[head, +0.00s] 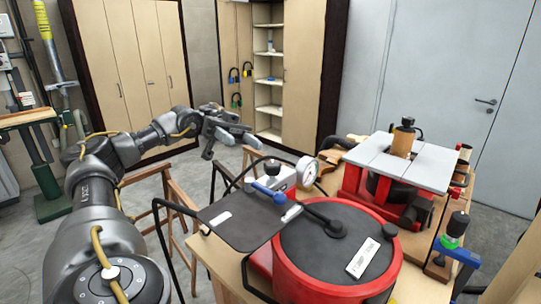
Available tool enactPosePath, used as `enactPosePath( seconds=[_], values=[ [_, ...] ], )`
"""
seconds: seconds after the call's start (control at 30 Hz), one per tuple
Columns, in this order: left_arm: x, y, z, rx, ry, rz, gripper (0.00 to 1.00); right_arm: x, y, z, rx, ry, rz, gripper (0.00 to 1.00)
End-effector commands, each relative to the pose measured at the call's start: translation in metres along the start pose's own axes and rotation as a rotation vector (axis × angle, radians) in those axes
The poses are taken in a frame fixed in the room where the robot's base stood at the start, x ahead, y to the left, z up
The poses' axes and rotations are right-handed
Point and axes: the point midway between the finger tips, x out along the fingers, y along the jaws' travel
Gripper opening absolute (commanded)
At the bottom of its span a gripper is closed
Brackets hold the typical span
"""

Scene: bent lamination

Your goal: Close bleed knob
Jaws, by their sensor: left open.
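A white block (281,176) carries a round dial gauge (307,171), a blue-handled lever (266,191) and a small dark round knob (272,167) on top. I cannot tell for sure which of these small parts is the bleed knob. A black round fitting (335,229) also sits on the dark lid of the red drum. My left gripper (232,146) is open and empty, with its fingers spread. It is in the air to the upper left of the block and apart from it. My right gripper is not in view.
The red drum (325,281) stands in front on a wooden bench, beside a dark flat plate (240,218). A machine with a grey table (402,163) stands to the right. A black hose bends near the gauge. Cabinets (133,65) line the back.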

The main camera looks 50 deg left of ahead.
Motion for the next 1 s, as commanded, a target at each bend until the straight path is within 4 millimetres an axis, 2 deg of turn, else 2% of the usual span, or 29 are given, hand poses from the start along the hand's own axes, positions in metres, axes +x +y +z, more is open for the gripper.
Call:
enactPosePath(
  seconds=[0.03, 0.2, 0.33, 0.5, 0.7, 0.83, 1.0],
  values=[
    [-0.004, 0.018, -0.004, -0.086, -0.003, -0.100, 0.52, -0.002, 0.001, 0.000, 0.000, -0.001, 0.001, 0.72],
    [0.003, 0.062, -0.030, -0.395, -0.059, -0.467, 0.52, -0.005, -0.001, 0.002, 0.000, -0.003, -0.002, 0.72],
    [0.025, 0.079, -0.051, -0.613, -0.154, -0.786, 0.52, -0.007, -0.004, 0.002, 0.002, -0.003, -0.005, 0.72],
    [0.064, 0.076, -0.069, -0.786, -0.321, -1.209, 0.52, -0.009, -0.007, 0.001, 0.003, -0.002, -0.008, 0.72],
    [0.097, 0.061, -0.076, -0.804, -0.477, -1.545, 0.52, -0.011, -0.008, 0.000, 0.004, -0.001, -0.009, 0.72],
    [0.106, 0.055, -0.077, -0.784, -0.520, -1.636, 0.52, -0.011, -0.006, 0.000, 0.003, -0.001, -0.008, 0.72],
    [0.109, 0.053, -0.078, -0.776, -0.527, -1.659, 0.52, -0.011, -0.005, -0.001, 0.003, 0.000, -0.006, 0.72]
  ],
)
